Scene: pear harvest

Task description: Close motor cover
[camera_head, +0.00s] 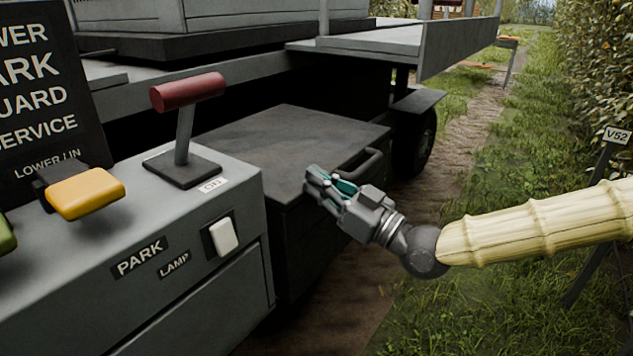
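A dark grey box-like housing with a flat top, which looks like the motor cover (290,145), sits beside the control panel in the middle of the view. A dark bar handle (362,163) is on its right side, near the front corner. The top looks level; I cannot tell whether a gap lies under it. My gripper (318,184) comes in from the right and is in front of the cover's near right edge, left of and below the handle. Its teal finger pads show, but the finger spacing is unclear. I see nothing held in it.
The grey control panel (130,285) fills the lower left, with a red-handled lever (187,92), a yellow lever (86,193) and a white lamp switch (223,236). A platform (380,40) and wheel (426,138) stand behind. Grass lies right, with a V52 sign (616,135) and a hedge.

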